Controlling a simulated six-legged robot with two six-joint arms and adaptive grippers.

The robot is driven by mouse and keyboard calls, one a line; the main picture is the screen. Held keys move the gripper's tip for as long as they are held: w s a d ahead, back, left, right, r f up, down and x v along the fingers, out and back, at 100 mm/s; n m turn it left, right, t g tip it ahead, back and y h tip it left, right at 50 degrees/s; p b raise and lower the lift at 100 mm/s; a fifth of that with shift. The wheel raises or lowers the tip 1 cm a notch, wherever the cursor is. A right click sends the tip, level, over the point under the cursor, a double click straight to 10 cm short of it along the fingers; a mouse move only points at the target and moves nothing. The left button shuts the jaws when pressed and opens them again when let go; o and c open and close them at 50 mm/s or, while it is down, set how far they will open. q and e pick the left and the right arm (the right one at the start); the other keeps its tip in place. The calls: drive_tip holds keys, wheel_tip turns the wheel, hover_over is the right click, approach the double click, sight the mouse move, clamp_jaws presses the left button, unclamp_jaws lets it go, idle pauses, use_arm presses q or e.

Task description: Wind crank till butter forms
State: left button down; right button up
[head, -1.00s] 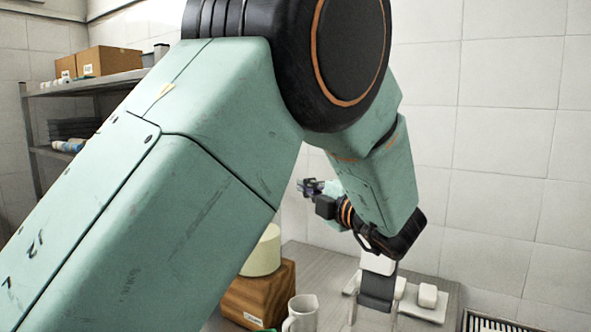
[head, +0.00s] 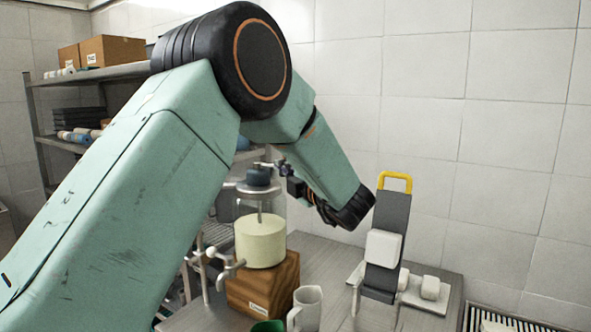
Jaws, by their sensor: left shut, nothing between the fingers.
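A clear churn jar (head: 274,207) with pale yellow contents (head: 260,242) stands on a wooden block (head: 265,287). A dark blue, knob-like part (head: 259,177) sits on its metal top. A metal bar with a light round knob (head: 211,252) shows at the jar's left; I cannot tell which part is the crank handle. My left gripper (head: 283,167) is shut and empty, just right of the dark part. It is small in the view, and I cannot tell whether it touches that part. My left arm crosses the view. My right gripper is not in view.
A white jug (head: 305,308) and a green container (head: 268,326) stand in front of the block. A dark upright stand (head: 388,225) with a yellow handle and white blocks is at right. Shelves (head: 95,75) with boxes are at back left.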

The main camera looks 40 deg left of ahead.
use_arm(q)
drive_tip(key=w, duration=0.2)
drive_tip(key=w+a+p, duration=0.1)
drive_tip(key=shift+w+r, duration=0.2)
drive_tip(key=shift+r, duration=0.15)
drive_tip(key=shift+w+a+f, duration=0.1)
drive_tip(key=shift+a+f, duration=0.05)
drive_tip(key=shift+a, duration=0.05)
drive_tip(key=shift+d+n+g, duration=0.15)
drive_tip(key=shift+n+g, duration=0.15)
drive_tip(key=shift+g, duration=0.1)
